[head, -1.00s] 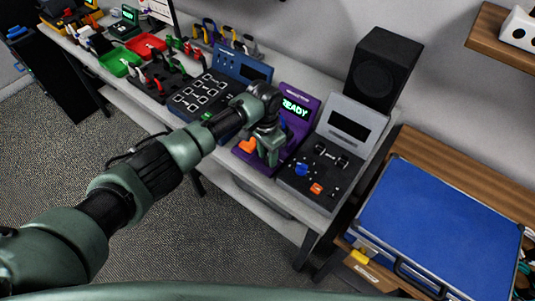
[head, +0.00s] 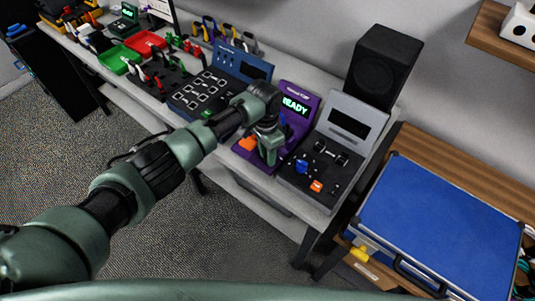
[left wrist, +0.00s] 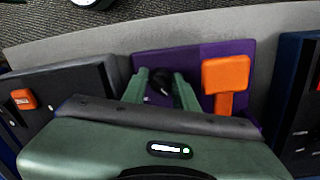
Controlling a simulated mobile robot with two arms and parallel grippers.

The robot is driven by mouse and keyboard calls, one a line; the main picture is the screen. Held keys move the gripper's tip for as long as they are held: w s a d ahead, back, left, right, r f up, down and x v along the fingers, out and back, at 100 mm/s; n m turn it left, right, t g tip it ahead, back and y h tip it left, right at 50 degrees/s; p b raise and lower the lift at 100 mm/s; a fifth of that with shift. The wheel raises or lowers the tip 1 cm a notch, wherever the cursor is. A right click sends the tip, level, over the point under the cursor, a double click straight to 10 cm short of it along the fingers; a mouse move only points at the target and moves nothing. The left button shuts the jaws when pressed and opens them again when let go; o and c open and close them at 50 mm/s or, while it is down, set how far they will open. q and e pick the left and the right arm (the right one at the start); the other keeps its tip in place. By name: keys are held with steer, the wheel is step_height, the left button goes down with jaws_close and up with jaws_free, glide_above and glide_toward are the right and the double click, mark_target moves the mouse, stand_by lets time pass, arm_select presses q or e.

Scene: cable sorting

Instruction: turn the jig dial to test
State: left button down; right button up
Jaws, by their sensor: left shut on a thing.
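The purple jig (head: 305,102) stands on the bench, with a lit green READY screen (head: 295,106) on its upright back. The jig's purple base (left wrist: 205,52) also shows in the left wrist view, with an orange handle (left wrist: 226,76) on it; the handle also shows in the head view (head: 247,143). My left gripper (head: 268,158) reaches down over the base, beside the handle. In the left wrist view, its two green fingers (left wrist: 160,90) are shut on a dark dial (left wrist: 159,87), mostly hidden between them. The dial's setting cannot be read. My right gripper is not in view.
Right of the jig is a grey-and-black device (head: 326,166) with blue and orange knobs, close by. Left is a blue-backed panel (head: 243,64) with several square pieces. A black speaker (head: 383,68) stands behind. A blue-topped case (head: 440,222) lies at the right.

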arm_select(q)
steer(key=m+b, duration=0.1)
steer(key=m, duration=0.3)
steer(key=shift+w, duration=0.15)
steer(key=m, duration=0.5)
steer(key=shift+r+b, duration=0.1)
steer(key=shift+b, duration=0.25)
steer(key=m, duration=0.4)
steer(key=shift+w+d+y+b, duration=0.1)
steer(key=shift+y+b, duration=0.2)
steer(key=shift+r+m, duration=0.1)
steer(key=shift+m, duration=1.7)
steer(key=shift+d, duration=0.1)
steer(key=c, duration=1.4)
jaws_free()
steer(key=shift+c, duration=0.2)
